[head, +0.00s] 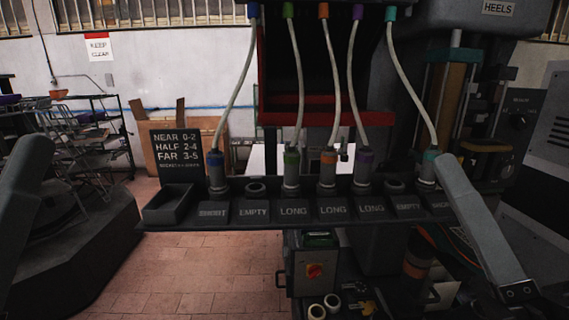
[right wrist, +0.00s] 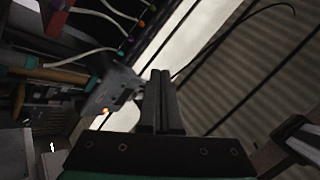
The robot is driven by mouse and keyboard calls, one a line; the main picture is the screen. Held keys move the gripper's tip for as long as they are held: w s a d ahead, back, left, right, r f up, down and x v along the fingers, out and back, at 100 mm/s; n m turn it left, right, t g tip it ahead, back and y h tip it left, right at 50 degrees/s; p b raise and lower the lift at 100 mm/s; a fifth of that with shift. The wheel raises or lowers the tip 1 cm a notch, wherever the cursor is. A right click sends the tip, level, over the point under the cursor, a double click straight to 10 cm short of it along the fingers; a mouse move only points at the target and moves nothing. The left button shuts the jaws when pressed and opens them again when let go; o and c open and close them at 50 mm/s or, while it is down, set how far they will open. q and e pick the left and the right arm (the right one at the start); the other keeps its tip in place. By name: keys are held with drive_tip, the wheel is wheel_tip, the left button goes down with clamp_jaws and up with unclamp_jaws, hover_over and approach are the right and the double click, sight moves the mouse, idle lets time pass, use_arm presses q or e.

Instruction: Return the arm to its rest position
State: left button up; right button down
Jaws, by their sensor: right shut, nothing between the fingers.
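My right gripper (right wrist: 161,75) shows in the right wrist view with its two dark fingers pressed together and nothing between them. It points away from the rack, toward a bright window-like strip and slatted surface. In the head view my right arm's grey link crosses the right side, in front of the rack's right end; I cannot make out its fingers there. A grey link of my left arm stands at the left edge of the head view, and its gripper is not seen.
A dark rack (head: 262,225) holds plugs: blue (head: 217,172), green (head: 291,170), orange (head: 328,168), purple (head: 364,168), teal (head: 427,168). Two sockets labelled EMPTY are bare. A small open tray (head: 170,205) sits at its left end. A control box (head: 315,268) stands below.

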drive_tip(key=s+d+r+n+t+h, duration=0.25)
drive_tip(key=s+d+n+h, duration=0.2)
drive_tip(key=n, duration=0.25)
wheel_tip(320, 180, up, 38)
drive_tip(key=p, duration=3.7)
drive_tip(key=shift+a+r+p, duration=0.2)
drive_tip(key=shift+a+p, duration=0.15)
drive_tip(key=shift+p, duration=0.05)
